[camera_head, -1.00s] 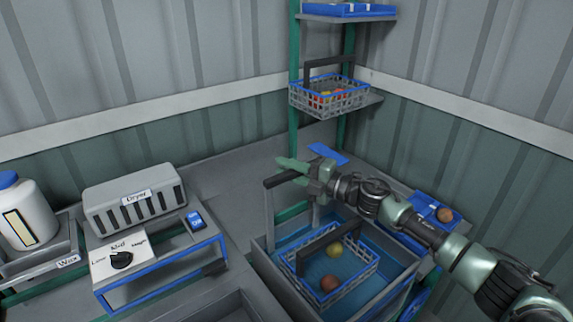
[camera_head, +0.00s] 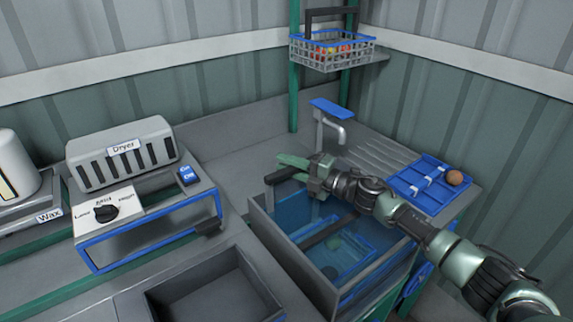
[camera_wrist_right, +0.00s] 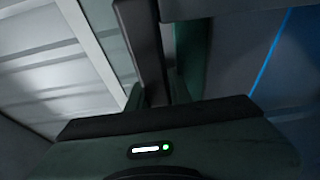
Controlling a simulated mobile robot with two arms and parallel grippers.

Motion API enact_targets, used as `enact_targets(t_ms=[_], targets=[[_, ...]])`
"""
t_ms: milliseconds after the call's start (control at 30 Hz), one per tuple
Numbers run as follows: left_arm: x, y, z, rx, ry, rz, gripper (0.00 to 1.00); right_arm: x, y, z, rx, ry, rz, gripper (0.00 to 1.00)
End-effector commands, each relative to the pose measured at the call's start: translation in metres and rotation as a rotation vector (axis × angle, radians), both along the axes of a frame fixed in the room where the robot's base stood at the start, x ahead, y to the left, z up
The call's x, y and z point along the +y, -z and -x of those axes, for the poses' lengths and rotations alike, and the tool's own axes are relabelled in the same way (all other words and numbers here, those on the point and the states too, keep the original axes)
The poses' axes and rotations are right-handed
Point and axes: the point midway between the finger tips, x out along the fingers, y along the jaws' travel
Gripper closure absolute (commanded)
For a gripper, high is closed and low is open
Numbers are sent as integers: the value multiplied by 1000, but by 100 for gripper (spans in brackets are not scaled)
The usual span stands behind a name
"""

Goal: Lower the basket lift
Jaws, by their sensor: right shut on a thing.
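The basket lift's dark handle bar (camera_head: 281,176) is at the back left corner of the grey wash tank (camera_head: 283,258). My right gripper (camera_head: 292,167) is shut on this bar, just above the tank rim. In the right wrist view a dark bar (camera_wrist_right: 143,45) runs up from between the jaws. The blue-rimmed basket (camera_head: 352,266) sits low in the tank, under bluish water, with its dark carrying handle (camera_head: 327,231) slanting above it. The fruit in it is hard to make out through the water. My left gripper is not in view.
A tap (camera_head: 331,128) with a blue lever stands behind the tank. A blue tray (camera_head: 412,184) with a round brown fruit (camera_head: 454,178) is at the right. A second basket (camera_head: 330,57) is on a shelf. A dryer (camera_head: 122,155) stands left.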

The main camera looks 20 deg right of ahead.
Motion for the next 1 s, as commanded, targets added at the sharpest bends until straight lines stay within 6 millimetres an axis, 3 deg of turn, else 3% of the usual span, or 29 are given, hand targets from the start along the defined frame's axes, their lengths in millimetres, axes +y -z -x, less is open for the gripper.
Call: enact_targets(t_ms=[33, 167, 200, 267, 600, 1000], targets=[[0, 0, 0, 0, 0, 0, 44, 2, 10, 3, 14, -4, 7, 100], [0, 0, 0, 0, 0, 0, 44, 2, 11, 3, 14, -5, 8, 100], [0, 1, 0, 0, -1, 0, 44, 2, 12, 3, 15, -5, 9, 74], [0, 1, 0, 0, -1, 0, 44, 2, 11, 3, 14, -5, 8, 58], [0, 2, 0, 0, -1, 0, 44, -3, 7, 5, 8, -2, 5, 58], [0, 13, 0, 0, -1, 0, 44, -45, 11, 51, 12, -2, 7, 58]])
